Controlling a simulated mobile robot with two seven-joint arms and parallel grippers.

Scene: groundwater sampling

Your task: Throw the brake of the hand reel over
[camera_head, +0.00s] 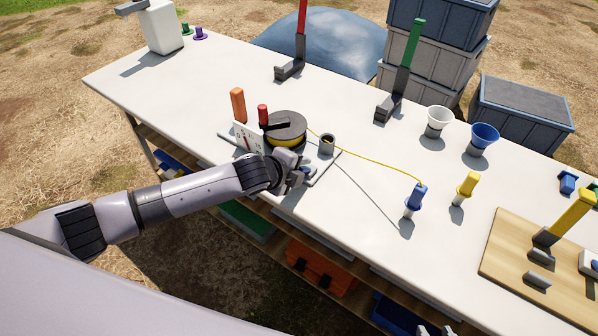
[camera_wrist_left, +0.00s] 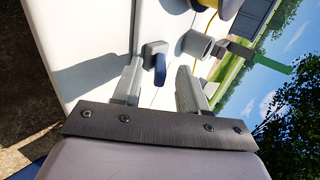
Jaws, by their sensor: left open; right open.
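The hand reel (camera_head: 286,128) stands on a grey base plate on the table, with a black-topped drum, yellow line and a red crank knob (camera_head: 262,114). My left gripper (camera_head: 303,174) is at the near right edge of the reel's base, open. In the left wrist view, a dark blue lever tip (camera_wrist_left: 160,69) on a grey block (camera_wrist_left: 154,48) shows between its open fingers, apart from both; it looks like the brake. In the head view the gripper mostly hides this lever. What look like the open fingertips of my right gripper (camera_head: 434,330) show at the bottom edge.
An orange post (camera_head: 238,105) and a white scale card (camera_head: 247,139) stand at the reel's left. A grey cup (camera_head: 327,145) is at its right. Yellow line runs to a blue-topped piece (camera_head: 415,198). The table (camera_head: 150,95) is clear at the left.

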